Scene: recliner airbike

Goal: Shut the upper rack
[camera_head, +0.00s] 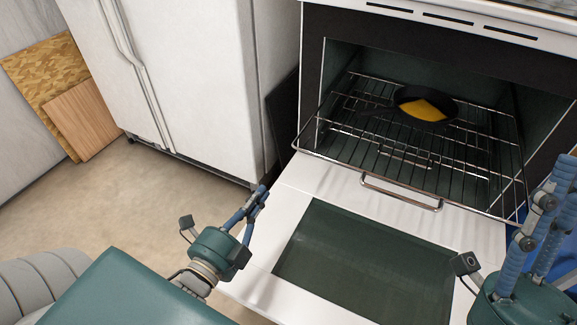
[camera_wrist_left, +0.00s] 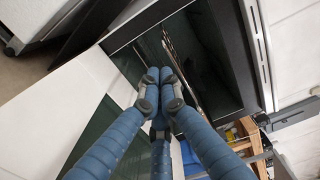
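The wire rack (camera_head: 345,151) sticks out of the oven opening (camera_head: 340,50) above the lowered door. Its rear part is inside the oven. A black pan (camera_head: 404,94) with something yellow in it (camera_head: 424,109) sits on the rack. A metal bar handle (camera_head: 400,196) shows just below the rack's front edge. My left gripper (camera_head: 262,191) is left of the door, apart from the rack. Its fingers meet at the tips in the left wrist view (camera_wrist_left: 160,76), with nothing seen between them. My right gripper (camera_head: 565,165) is at the right edge, partly cut off; its opening is unclear.
The white oven door (camera_head: 265,240) with its dark window (camera_head: 365,255) lies open in front of the oven. A white fridge (camera_head: 200,70) stands to the left. Wooden boards (camera_head: 82,120) lean on the wall. Floor (camera_head: 130,200) is clear before the fridge.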

